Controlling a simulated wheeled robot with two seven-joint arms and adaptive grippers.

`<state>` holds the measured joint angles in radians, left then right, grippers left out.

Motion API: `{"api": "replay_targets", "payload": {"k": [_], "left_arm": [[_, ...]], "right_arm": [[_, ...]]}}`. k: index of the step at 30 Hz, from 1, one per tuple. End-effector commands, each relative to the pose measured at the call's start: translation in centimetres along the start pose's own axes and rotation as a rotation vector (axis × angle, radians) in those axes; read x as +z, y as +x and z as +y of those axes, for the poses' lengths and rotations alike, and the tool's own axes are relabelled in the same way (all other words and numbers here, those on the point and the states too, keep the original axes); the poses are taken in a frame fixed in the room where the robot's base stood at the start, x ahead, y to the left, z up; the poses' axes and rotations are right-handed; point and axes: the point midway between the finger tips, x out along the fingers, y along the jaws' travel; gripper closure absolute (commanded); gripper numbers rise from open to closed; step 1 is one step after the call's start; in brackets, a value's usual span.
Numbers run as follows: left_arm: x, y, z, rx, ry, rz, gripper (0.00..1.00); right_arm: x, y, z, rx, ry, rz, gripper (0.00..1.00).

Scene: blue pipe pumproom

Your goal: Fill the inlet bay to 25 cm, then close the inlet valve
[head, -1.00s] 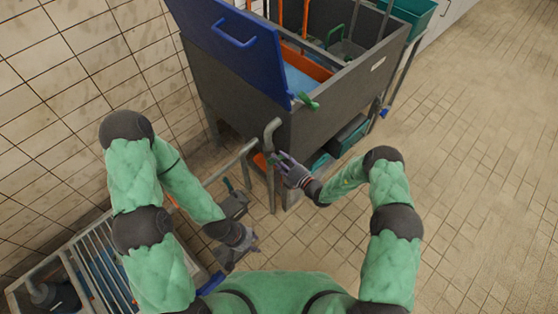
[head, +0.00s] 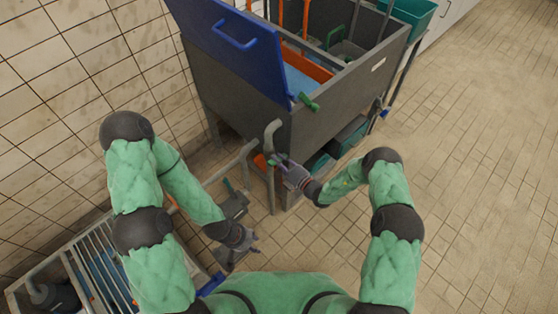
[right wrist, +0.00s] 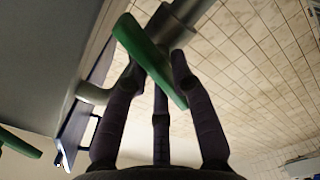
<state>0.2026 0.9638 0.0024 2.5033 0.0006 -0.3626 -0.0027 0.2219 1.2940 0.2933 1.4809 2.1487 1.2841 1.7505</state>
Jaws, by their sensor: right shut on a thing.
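The grey tank (head: 345,95) stands at the upper middle of the head view. Blue water (head: 300,80) shows in its near bay beside an orange divider (head: 305,62). I cannot read a level. A grey pipe (head: 271,135) comes down at the tank's near corner. My right gripper (head: 280,164) is at this pipe. In the right wrist view, its fingers (right wrist: 155,75) are shut on a green valve handle (right wrist: 150,60) on a grey pipe (right wrist: 178,22). My left gripper (head: 250,238) is open and empty, low in the head view, apart from the tank.
A blue panel (head: 232,45) with a handle covers the tank's left side. Another green lever (head: 308,103) sits at the tank's corner. A grated channel (head: 95,270) lies at lower left. Teal crates (head: 350,135) are under the tank. The floor at right is clear.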

Motion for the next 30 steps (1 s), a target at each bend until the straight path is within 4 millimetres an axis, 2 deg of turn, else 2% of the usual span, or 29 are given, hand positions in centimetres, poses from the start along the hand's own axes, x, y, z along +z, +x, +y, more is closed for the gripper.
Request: {"api": "replay_targets", "payload": {"k": [15, 30], "left_arm": [[0.01, -0.18, 0.07, 0.0, 0.0, 0.0, 0.6], [0.0, -0.2, 0.07, 0.0, 0.0, 0.0, 0.6]], "right_arm": [[-0.03, 0.05, 0.11, 0.004, -0.324, 0.0, 1.0], [0.0, 0.08, 0.11, 0.005, -0.409, -0.001, 1.0]]}}
